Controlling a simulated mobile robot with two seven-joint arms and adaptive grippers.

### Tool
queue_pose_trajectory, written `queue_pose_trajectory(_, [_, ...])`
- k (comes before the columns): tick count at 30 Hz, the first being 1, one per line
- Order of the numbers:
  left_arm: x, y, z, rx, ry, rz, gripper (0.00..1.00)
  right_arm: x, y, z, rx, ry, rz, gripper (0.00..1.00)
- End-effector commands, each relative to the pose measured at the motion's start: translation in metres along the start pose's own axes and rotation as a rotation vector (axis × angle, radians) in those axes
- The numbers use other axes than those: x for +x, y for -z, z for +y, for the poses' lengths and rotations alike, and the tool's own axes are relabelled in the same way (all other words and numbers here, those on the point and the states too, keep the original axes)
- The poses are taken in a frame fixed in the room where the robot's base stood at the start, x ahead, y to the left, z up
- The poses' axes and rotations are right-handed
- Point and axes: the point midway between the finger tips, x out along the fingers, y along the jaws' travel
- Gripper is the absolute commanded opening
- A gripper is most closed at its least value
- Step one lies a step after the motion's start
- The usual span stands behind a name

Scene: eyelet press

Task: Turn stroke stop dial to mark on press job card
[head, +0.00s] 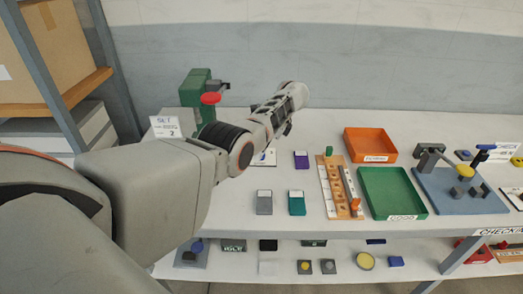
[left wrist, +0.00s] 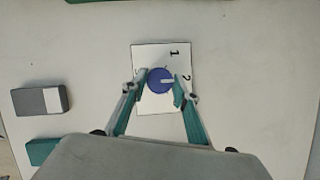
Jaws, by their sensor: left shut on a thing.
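The stroke stop dial (left wrist: 160,80) is a round blue knob with a white pointer, on a white plate (left wrist: 155,53) marked 1 and 2. The pointer is turned to the right in the left wrist view, toward the 2. My left gripper (left wrist: 160,86) is shut on the dial, one finger on each side. In the head view my left gripper (head: 284,122) is over the plate (head: 268,158), and my arm hides the dial. The job card (head: 165,127) reads SET and 2; its middle line is too small to read. The green press (head: 194,88) has a red knob. My right gripper is out of view.
Grey (head: 264,203), teal (head: 297,203) and purple (head: 301,160) blocks lie near the plate. A wooden strip (head: 326,190), orange tray (head: 370,135), green tray (head: 362,181) and blue-based device (head: 440,196) stand to the right. A shelf with small items is below.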

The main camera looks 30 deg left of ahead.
Motion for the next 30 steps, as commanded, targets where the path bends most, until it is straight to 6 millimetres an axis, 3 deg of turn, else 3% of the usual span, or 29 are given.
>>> queue_pose_trajectory(10, [0.000, 0.000, 0.000, -0.001, -0.001, 0.001, 0.08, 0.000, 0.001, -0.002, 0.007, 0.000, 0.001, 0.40])
queue_pose_trajectory(11, [0.000, 0.000, 0.000, -0.001, -0.001, 0.001, 0.34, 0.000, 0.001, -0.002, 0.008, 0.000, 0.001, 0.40])
queue_pose_trajectory(12, [0.000, 0.000, 0.000, -0.001, -0.001, 0.001, 0.45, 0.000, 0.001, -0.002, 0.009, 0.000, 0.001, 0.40])
queue_pose_trajectory(23, [-0.001, 0.000, 0.000, 0.000, 0.000, 0.001, 0.46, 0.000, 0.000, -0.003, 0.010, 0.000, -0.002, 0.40])
queue_pose_trajectory(30, [-0.028, 0.001, -0.001, 0.000, 0.003, 0.003, 0.46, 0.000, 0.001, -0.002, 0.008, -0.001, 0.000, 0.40])
